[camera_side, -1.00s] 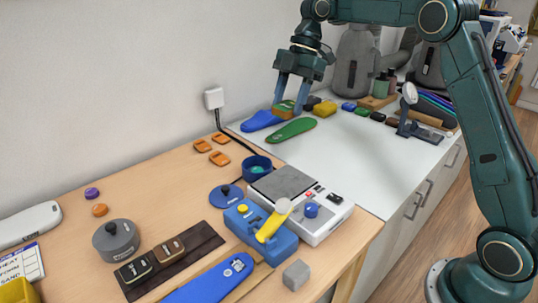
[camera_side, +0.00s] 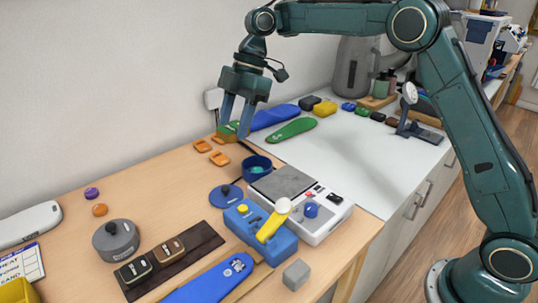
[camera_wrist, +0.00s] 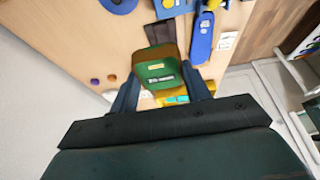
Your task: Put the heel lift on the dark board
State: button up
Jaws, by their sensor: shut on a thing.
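My gripper (camera_side: 237,122) is shut on the heel lift (camera_side: 228,131), a small block with a green top and a brown-orange side. In the wrist view the heel lift (camera_wrist: 156,70) sits between the two fingers, its labelled green face towards the camera. It is held near the back wall, above the back of the wooden table. The dark board (camera_side: 210,237) lies flat at the front left, well apart from my gripper. On it lie a dark green piece (camera_side: 134,269) and a brown piece (camera_side: 169,250). The wrist view shows part of the dark board (camera_wrist: 166,31).
Orange pieces (camera_side: 219,158) lie below and beside my gripper. A blue press (camera_side: 259,232) and a white scale (camera_side: 318,221) stand to the right.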

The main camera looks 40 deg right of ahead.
send_over(197, 238)
jog(key=d, duration=0.1)
jog(key=f, duration=0.2)
jog(key=shift+d, duration=0.15)
notch_tip(197, 238, down, 16)
jog(key=shift+r, duration=0.15)
jog(key=shift+f, duration=2.1)
jog(key=shift+f, duration=0.1)
jog(key=o, duration=0.9)
jog(key=shift+o, duration=0.2)
